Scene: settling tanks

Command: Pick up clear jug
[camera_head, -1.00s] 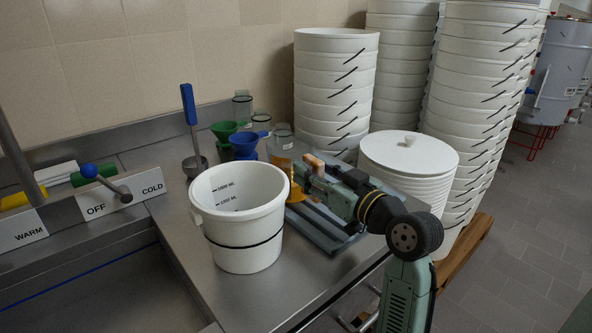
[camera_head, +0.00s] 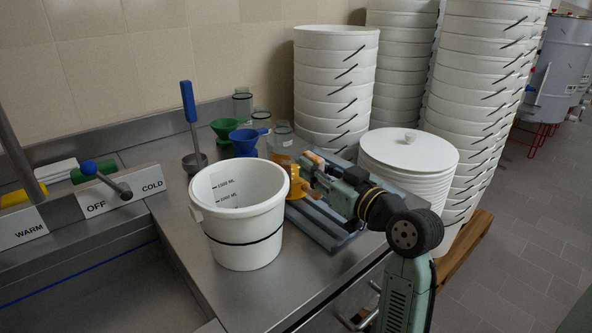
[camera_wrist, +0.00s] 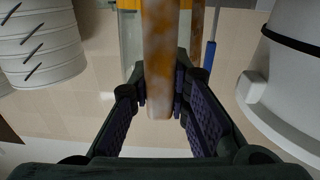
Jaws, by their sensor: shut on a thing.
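Several clear containers with dark bands stand at the back of the steel counter: a tall one (camera_head: 243,106), a shorter one (camera_head: 262,120) and one nearest my gripper (camera_head: 283,138). Which one is the jug, I cannot tell. My gripper (camera_head: 314,174) is behind the white bucket's right rim, and it also shows in the wrist view (camera_wrist: 160,100). It is shut on a mottled orange-brown handle (camera_wrist: 159,45). An orange-yellow part (camera_head: 297,184) shows beside the gripper in the head view; its lower part is hidden by the bucket.
A large white bucket (camera_head: 245,240) stands in front. A green funnel (camera_head: 223,129), a blue funnel (camera_head: 246,138) and a blue-handled tool (camera_head: 189,102) are behind it. A blue-grey rack (camera_head: 330,232) lies under my gripper. Stacked white buckets (camera_head: 336,85) rise behind.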

